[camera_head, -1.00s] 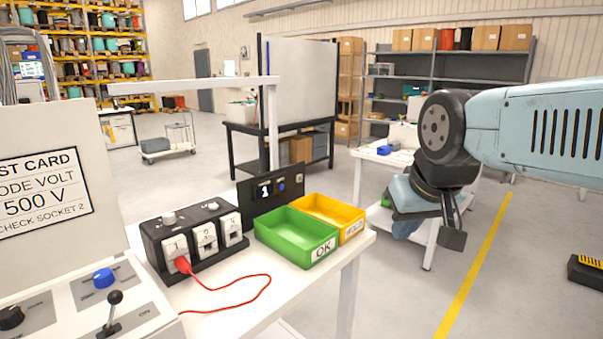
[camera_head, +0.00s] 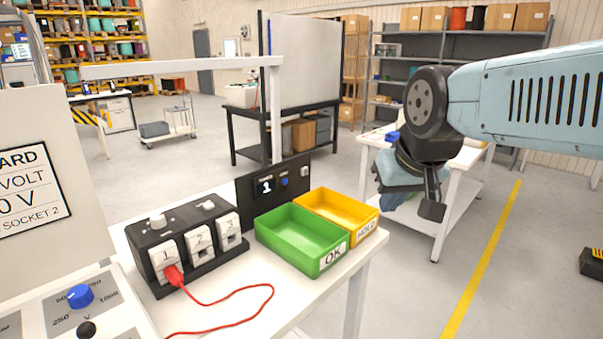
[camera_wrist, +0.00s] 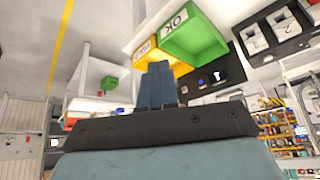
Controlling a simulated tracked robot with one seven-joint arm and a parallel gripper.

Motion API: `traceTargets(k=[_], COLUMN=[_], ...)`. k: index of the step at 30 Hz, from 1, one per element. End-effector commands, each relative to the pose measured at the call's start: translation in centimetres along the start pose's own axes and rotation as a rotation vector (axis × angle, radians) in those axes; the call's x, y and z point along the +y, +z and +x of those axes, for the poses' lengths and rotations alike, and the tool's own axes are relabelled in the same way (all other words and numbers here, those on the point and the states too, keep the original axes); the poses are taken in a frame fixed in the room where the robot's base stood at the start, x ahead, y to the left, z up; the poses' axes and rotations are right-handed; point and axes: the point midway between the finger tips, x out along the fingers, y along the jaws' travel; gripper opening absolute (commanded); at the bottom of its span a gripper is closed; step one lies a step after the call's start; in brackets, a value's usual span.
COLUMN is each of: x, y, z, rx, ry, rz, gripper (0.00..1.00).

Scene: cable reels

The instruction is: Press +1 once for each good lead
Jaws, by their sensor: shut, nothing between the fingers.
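A black counter panel (camera_head: 273,183) with a small lit display, a blue button (camera_head: 284,181) and a pale button (camera_head: 304,171) stands behind the bins; it also shows in the wrist view (camera_wrist: 205,80). The display digit looks like 1, but is small. A black socket box (camera_head: 190,240) has sockets marked 1, 2 and 3. A red plug (camera_head: 174,275) sits in socket 1, its red lead lying on the table. A green OK bin (camera_head: 333,256) and a yellow HOLD bin (camera_head: 366,230) look empty. My gripper (camera_head: 432,208) is shut and empty, in the air right of the bins.
A tester (camera_head: 95,310) with a blue knob and a test card stands at the left. A white frame bar (camera_head: 180,67) spans above the socket box. Another white table (camera_head: 450,205) stands behind my gripper.

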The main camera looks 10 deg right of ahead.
Motion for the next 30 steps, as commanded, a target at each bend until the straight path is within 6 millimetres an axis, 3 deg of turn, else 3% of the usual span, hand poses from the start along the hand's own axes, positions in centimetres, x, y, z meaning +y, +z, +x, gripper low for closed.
traceTargets(k=[5, 12, 18, 30], x=[-1.1, -2.0, -2.7, -3.0], y=[-4.3, -11.7, -17.0, -24.7], z=[2.8, 8.3, 13.1, 22.7], rx=[0.072, 0.224, 0.338, 0.524], ry=[0.004, -0.039, -0.12, -0.383], rz=[0.137, 0.402, 0.631, 1.111], gripper=[0.0, 0.0, 0.0, 0.0])
